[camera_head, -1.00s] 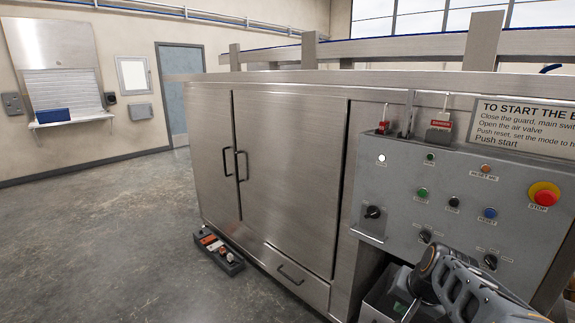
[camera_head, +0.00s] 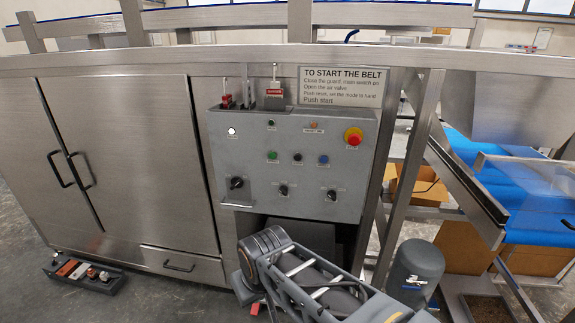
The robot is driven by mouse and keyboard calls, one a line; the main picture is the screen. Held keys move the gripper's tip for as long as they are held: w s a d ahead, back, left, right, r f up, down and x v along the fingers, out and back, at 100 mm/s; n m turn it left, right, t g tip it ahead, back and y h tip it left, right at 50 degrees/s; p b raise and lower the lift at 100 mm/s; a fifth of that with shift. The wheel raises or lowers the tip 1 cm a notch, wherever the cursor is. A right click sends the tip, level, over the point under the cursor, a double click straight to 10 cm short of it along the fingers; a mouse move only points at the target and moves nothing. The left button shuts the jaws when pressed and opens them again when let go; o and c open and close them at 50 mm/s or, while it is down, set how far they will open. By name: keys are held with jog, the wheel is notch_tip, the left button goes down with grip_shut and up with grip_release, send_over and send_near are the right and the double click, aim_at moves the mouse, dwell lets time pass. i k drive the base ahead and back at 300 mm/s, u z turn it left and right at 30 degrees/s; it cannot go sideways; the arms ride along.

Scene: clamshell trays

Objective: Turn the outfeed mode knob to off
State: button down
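The grey control panel (camera_head: 300,165) is on the front of the steel machine. Three black rotary knobs sit in its lower row: a left knob (camera_head: 236,183), a middle knob (camera_head: 282,190) and a right knob (camera_head: 331,195). Their labels are too small to read, so I cannot tell which is the outfeed mode knob or how each is set. My arm shows at the bottom centre, below and in front of the panel, touching no knob. I cannot make out my gripper in this view.
Green (camera_head: 271,155), black (camera_head: 297,157) and blue (camera_head: 323,160) buttons sit above the knobs, with a red stop button (camera_head: 353,136) at upper right. A blue conveyor belt (camera_head: 520,190) is at right. A parts tray (camera_head: 85,275) lies on the floor at left.

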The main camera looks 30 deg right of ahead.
aim_at(283, 189)
jog(key=k, duration=0.5)
jog(key=u, duration=1.4)
jog(key=i, duration=1.15)
jog(key=z, duration=2)
